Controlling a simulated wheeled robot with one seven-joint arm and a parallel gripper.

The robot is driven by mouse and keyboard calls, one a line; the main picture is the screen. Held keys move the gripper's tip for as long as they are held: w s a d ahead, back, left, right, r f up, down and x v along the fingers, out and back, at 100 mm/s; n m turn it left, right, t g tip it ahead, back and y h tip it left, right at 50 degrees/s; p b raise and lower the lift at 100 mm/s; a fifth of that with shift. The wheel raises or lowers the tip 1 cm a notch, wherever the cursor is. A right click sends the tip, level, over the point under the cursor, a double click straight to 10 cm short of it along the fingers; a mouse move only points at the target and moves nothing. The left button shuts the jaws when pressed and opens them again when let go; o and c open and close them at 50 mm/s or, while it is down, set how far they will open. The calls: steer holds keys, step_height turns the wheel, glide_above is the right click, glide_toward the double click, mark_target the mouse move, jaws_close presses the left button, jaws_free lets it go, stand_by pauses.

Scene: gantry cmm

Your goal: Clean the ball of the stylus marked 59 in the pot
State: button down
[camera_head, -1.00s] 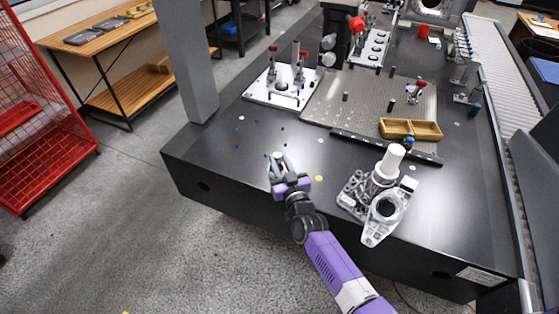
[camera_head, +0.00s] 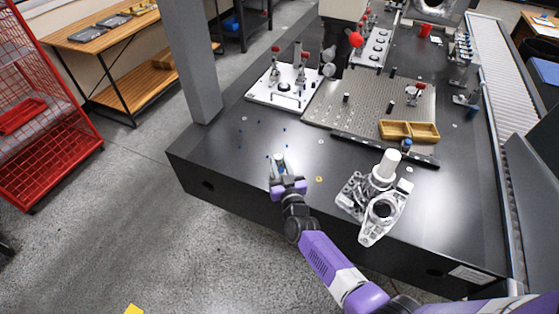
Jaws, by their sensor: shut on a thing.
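My gripper (camera_head: 281,178) is over the dark granite table near its front edge, with its fingers shut on a small grey round-topped thing (camera_head: 279,159). I cannot tell from this distance whether that is the pot or part of it. Small blue marks lie on the table around it. No number 59 is readable, and I cannot identify the marked stylus. A small blue-topped item (camera_head: 407,144) stands by the front of the yellow tray (camera_head: 421,131); I cannot tell what it is.
A white and grey machine part (camera_head: 384,207) stands just right of my gripper. Behind are a dark bar (camera_head: 385,150), a perforated plate (camera_head: 335,113) and a white clamp fixture (camera_head: 265,95). The probe head with a red ball (camera_head: 356,40) hangs above. The table's left front is mostly clear.

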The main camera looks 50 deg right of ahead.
steer(key=shift+s+d+p, duration=0.1)
steer(key=shift+s+p, duration=0.1)
steer(key=shift+p, duration=0.4)
steer(key=shift+m+g+h+p, duration=0.5)
steer(key=shift+h+p, duration=0.05)
steer(key=shift+h, duration=0.25)
steer(key=shift+m+g+h, duration=0.4)
steer(key=shift+h, duration=0.1)
steer(key=shift+f+m+g+h, duration=0.15)
steer(key=shift+m+g+h, duration=0.25)
steer(key=shift+h, duration=0.1)
steer(key=shift+a+p, duration=0.3)
steer(key=shift+a, duration=0.05)
steer(key=shift+s+d, duration=0.15)
steer(key=shift+d, duration=0.6)
steer(key=shift+w+a, duration=0.2)
steer(key=shift+a, duration=0.55)
steer(key=shift+s+d, duration=0.15)
steer(key=shift+d, duration=0.6)
